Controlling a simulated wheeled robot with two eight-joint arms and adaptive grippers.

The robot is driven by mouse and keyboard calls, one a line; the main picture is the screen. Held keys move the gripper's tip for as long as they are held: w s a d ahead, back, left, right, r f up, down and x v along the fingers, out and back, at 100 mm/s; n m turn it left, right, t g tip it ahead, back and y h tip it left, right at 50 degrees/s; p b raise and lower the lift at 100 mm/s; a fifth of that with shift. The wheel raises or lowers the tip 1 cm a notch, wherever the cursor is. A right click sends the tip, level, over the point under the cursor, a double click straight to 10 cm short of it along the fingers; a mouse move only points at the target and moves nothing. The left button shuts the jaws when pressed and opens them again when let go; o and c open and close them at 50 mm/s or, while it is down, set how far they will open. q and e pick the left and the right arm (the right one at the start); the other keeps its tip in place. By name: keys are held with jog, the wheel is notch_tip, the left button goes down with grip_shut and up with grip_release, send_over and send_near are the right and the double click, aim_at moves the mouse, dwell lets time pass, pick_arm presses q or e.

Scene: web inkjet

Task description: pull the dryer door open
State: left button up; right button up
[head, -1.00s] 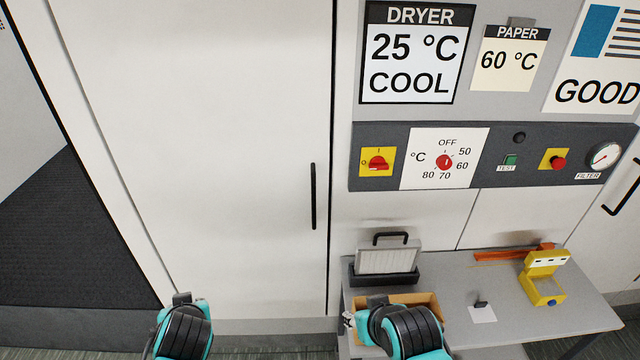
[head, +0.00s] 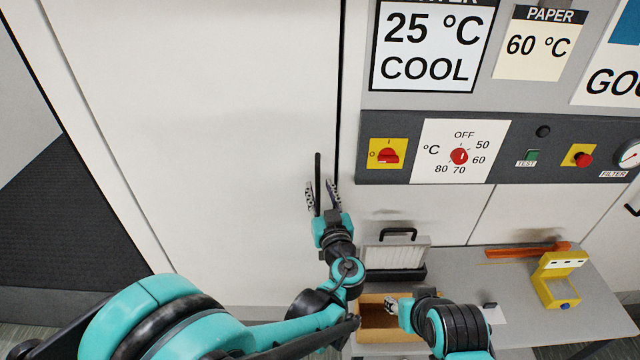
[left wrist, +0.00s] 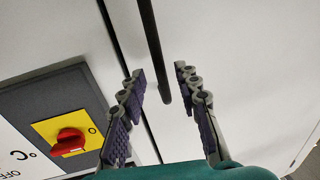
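The dryer door (head: 220,110) is a large white panel at the left in the head view, flush with the frame along its right edge. Its black vertical bar handle (head: 318,172) is near that edge. My left gripper (head: 323,187) is open at the lower part of the handle, with one finger on each side of it in the head view. In the left wrist view the handle (left wrist: 153,50) runs down between the two open fingers (left wrist: 160,85), apart from both. My right gripper (head: 391,305) is low over the cardboard box; its fingers are too small to judge.
A control panel (head: 400,173) with a red switch and dial is right of the door. Below it a grey table (head: 520,300) holds a filter with a black handle (head: 398,252), an open box (head: 375,343) and a yellow device (head: 560,278). Space before the door's left part is clear.

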aim_at(318, 185)
pick_arm(q)
jog(key=shift+w+a, duration=0.2)
jog(key=shift+w, duration=0.6)
jog(key=shift+w+a, duration=0.15)
jog(key=shift+w, duration=0.65)
grip_shut()
